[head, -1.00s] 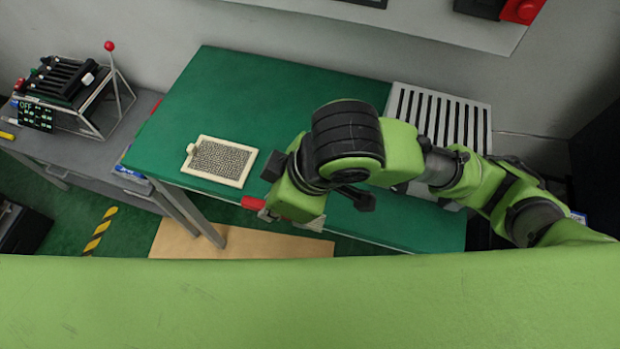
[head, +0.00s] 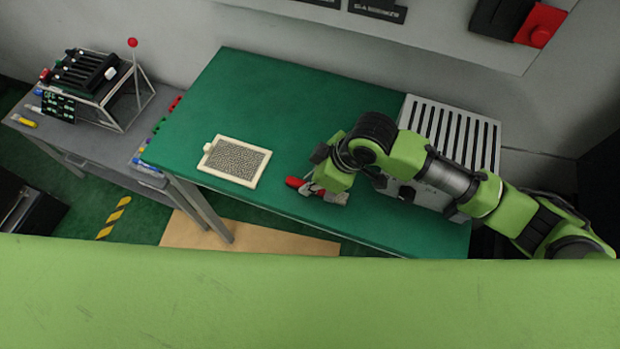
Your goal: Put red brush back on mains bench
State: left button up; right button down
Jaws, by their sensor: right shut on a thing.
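The red brush (head: 295,182) is held in my right gripper (head: 312,188), over the front part of the green-topped bench (head: 240,90). Its red end sticks out to the left of the fingers. The rest of it is mostly hidden by the gripper. I cannot tell whether the brush touches the bench top. The right gripper is shut on the brush, with its arm reaching in from the right. My left gripper is not in view.
A cream-framed mesh panel (head: 236,162) lies on the bench left of the brush. A slotted grey metal box (head: 450,135) stands at the bench's right end. A grey side table (head: 95,140) with a lever fixture (head: 95,85) is at left. The bench's back middle is clear.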

jog(key=shift+f, duration=0.15)
jog(key=c, duration=2)
grip_release()
jog(key=b+v, duration=0.1)
jog(key=v, duration=1.1)
